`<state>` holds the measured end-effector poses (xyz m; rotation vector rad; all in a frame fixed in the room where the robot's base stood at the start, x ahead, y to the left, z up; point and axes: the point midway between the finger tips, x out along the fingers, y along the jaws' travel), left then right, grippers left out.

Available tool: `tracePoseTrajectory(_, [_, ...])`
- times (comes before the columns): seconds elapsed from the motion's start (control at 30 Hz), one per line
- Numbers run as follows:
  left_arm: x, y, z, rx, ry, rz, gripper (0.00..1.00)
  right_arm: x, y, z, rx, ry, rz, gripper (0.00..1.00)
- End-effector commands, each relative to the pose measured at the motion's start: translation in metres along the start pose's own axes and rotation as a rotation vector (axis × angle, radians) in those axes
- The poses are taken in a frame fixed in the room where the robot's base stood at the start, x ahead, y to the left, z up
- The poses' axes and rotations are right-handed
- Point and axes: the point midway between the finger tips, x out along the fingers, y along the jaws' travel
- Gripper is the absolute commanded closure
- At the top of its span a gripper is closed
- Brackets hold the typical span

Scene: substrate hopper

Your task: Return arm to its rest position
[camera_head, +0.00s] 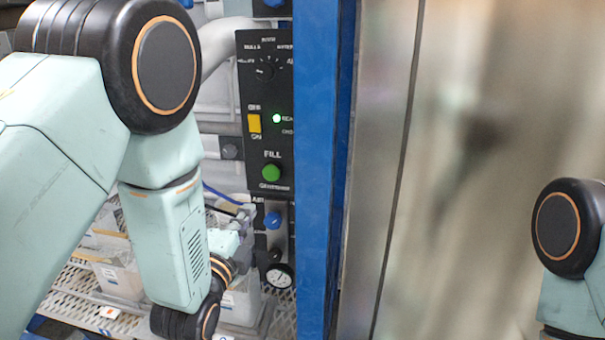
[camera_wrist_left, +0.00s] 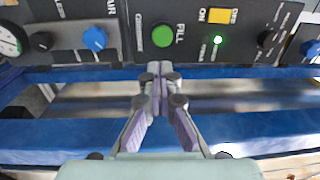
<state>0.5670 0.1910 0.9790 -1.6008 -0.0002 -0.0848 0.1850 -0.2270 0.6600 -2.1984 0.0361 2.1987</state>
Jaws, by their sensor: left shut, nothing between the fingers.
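My left arm comes in from the left in the head view, bent with its forearm hanging down. My left gripper (camera_head: 244,216) is partly hidden behind the forearm, in front of the lower part of the black control panel (camera_head: 263,90). In the left wrist view my left gripper (camera_wrist_left: 160,72) has its fingertips together with nothing between them. The tips point at the panel just below the green FILL button (camera_wrist_left: 163,36). I cannot tell whether they touch it. Of my right arm only a joint shows at the right edge of the head view; its gripper is out of view.
The panel carries a yellow switch (camera_head: 254,123), a lit green lamp (camera_head: 276,118), a blue knob (camera_head: 272,220) and a gauge (camera_head: 279,276). A blue post (camera_head: 316,170) stands right of it, then a metal door (camera_head: 480,150). Clear bins (camera_head: 122,280) sit on a perforated shelf.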

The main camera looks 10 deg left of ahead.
Motion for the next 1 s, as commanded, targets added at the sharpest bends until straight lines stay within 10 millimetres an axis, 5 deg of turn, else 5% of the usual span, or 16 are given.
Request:
tracePoseTrajectory(0.17, [-0.004,0.025,0.002,-0.243,-0.023,0.113,1.0,0.0,0.0,0.0,0.0,0.0,0.0,0.6])
tracePoseTrajectory(0.37, [-0.04,0.095,0.012,-0.654,-0.177,0.393,1.0,0.0,0.0,0.0,0.0,0.0,0.0,0.6])
tracePoseTrajectory(0.57, [-0.128,0.188,0.023,-1.027,-0.513,0.703,1.0,0.0,0.0,0.0,0.0,0.0,0.0,0.6])
tracePoseTrajectory(0.7, [-0.206,0.237,0.027,-1.196,-0.798,0.873,1.0,0.0,0.0,0.0,0.0,0.0,0.0,0.6])
tracePoseTrajectory(1.0, [-0.366,0.287,0.026,-1.255,-1.267,1.138,1.0,0.0,0.0,0.0,0.0,0.0,0.0,0.6])
